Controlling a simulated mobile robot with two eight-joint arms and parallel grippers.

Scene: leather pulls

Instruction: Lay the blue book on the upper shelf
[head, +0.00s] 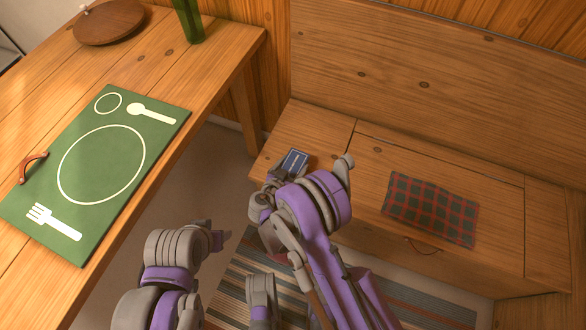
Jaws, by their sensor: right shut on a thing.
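The small blue book (295,161) is over the left end of the wooden bench seat. My right gripper (279,176) is shut on the near end of the book. The arm behind it partly hides the grip, and I cannot tell whether the book touches the seat. My left arm is low in the view, between table and bench, and what may be its gripper (218,236) shows too little to tell open from shut. No upper shelf is in view.
The wooden table (222,60) at left carries a green board (150,150) with a leather pull (33,166), a round wooden board (108,21) and a green vase (188,18). A plaid cloth (430,208) lies on the bench (375,160). A striped rug (235,285) covers the floor.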

